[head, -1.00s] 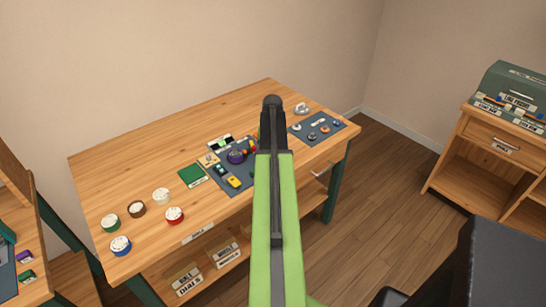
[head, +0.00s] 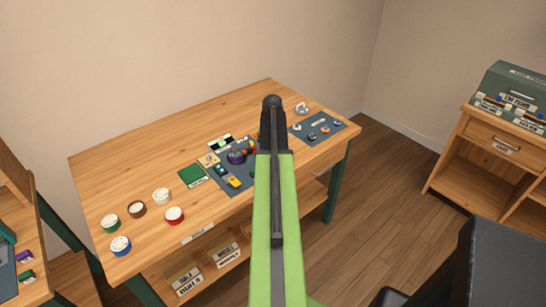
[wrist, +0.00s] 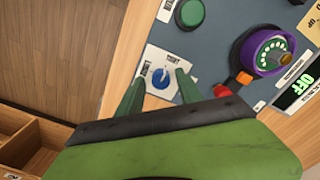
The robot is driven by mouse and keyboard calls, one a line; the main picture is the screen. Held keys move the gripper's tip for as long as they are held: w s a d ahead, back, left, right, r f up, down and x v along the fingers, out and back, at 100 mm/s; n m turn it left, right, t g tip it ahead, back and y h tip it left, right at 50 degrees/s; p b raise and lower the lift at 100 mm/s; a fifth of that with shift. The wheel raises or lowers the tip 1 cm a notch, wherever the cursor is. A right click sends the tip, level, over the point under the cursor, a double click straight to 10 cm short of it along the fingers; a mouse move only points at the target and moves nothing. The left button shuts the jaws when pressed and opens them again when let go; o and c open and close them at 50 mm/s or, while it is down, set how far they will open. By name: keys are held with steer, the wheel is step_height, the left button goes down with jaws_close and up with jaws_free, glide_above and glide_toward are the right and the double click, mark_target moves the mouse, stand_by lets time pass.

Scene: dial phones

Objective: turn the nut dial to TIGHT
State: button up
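The nut dial (wrist: 160,77) is a small blue knob with a pale mark, on a white labelled plate (wrist: 153,94) in the wrist view. One label near its top appears to read TIGHT; another is at the left and hard to read. My gripper (wrist: 160,78) is open, its two green fingers apart on the left and right of the knob, with visible gaps. I cannot tell how far the fingertips are above the plate. In the head view my green arm hides the gripper and the nut dial.
The wooden table (head: 130,165) holds several round containers at left. Its bare back part is clear.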

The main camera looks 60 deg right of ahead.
steer(key=shift+r, duration=0.1)
step_height(320, 180, up, 17)
steer(key=p, duration=1.7)
steer(key=shift+r, duration=0.1)
